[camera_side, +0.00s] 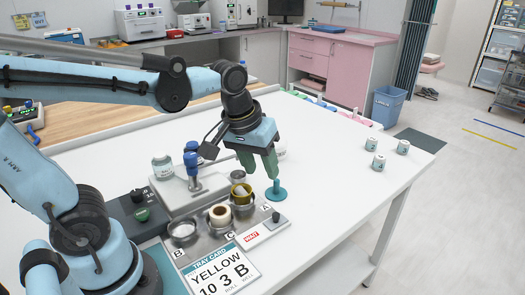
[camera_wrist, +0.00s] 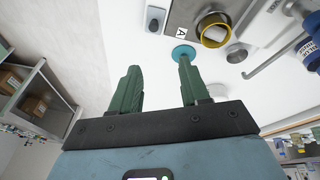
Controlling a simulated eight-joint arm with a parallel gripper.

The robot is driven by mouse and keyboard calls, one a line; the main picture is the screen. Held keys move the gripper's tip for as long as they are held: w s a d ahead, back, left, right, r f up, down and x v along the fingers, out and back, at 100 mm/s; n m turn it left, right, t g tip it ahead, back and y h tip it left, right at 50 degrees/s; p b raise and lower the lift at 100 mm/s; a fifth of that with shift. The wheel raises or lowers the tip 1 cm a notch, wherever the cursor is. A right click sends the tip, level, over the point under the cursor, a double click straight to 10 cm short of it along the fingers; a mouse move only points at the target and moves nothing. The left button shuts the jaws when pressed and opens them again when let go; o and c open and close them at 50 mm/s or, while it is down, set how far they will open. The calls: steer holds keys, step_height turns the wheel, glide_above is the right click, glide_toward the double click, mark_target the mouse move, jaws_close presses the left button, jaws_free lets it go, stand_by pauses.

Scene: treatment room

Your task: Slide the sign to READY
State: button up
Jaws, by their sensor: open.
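The sign (camera_side: 251,237) shows a red WAIT on a small grey-and-white sliding plate at the front right of the metal tray. A dark knob (camera_side: 276,216) stands at its right end. The sign's housing with the knob also shows at the top of the wrist view (camera_wrist: 155,18); the word is not readable there. My gripper (camera_side: 260,167) has green fingers, spread apart and empty, pointing down above the table behind the sign. In the wrist view its fingers (camera_wrist: 158,66) are apart, with the right tip overlapping the teal disc.
A teal disc with an upright post (camera_side: 276,191) stands below my fingers. A tray card (camera_side: 225,273) lies in front. Small jars (camera_side: 378,162) stand right; table there is mostly clear.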

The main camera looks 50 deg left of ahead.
mark_target(276, 214)
steer(key=shift+w+d+f+n+g, duration=0.3)
steer(key=shift+w+f+n+g, duration=0.35)
steer(key=shift+f, duration=1.5)
steer(key=shift+w+d+f+n+g, duration=0.3)
steer(key=shift+w+f+n+g, duration=0.35)
steer(key=shift+f, duration=1.45)
steer(key=shift+w+d+f+n+g, duration=0.35)
steer(key=shift+f+n, duration=0.55)
steer(key=shift+f, duration=1.25)
steer(key=shift+a, duration=0.1)
jaws_close()
